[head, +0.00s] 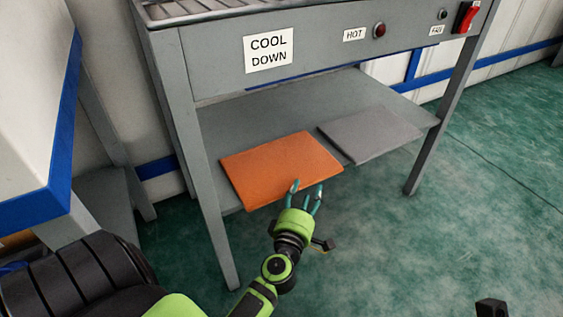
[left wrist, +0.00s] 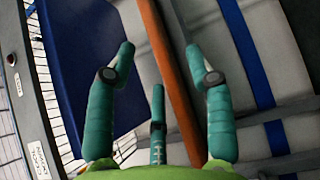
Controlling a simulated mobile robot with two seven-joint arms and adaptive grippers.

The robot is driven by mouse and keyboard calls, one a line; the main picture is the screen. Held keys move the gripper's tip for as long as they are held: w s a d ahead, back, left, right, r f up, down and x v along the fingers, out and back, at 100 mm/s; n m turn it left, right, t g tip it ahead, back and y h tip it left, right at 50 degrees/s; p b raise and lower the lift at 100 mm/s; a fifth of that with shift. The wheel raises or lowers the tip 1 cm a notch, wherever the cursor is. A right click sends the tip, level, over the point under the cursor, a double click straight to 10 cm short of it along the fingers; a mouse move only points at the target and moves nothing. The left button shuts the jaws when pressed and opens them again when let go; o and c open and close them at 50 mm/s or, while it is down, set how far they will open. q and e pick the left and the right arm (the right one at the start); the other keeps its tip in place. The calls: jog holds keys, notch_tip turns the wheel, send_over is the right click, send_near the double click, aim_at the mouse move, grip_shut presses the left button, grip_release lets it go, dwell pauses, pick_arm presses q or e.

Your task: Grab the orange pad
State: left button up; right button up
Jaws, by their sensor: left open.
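The orange pad (head: 270,165) lies flat on the lower shelf (head: 240,126) of the grey cool-down table, its front edge near the shelf's front edge. My left gripper (head: 306,186) is open at the pad's front right corner, its fingertips overlapping the edge in the head view. In the left wrist view the pad (left wrist: 172,70) shows edge-on as a narrow orange strip between the spread fingers. Contact between fingers and pad cannot be told.
A grey pad (head: 370,134) lies to the right of the orange one on the same shelf. Table legs (head: 212,220) stand at the left and right (head: 437,125). The tabletop front with its COOL DOWN sign (head: 268,50) overhangs the shelf. Green floor in front is clear.

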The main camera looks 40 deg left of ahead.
aim_at(309, 180)
pick_arm(q)
jog(key=x, duration=0.4)
jog(key=shift+w+a+r, duration=0.1)
jog(key=shift+a+r, duration=0.05)
jog(key=shift+a, duration=0.1)
grip_shut()
jog(key=shift+r, duration=0.15)
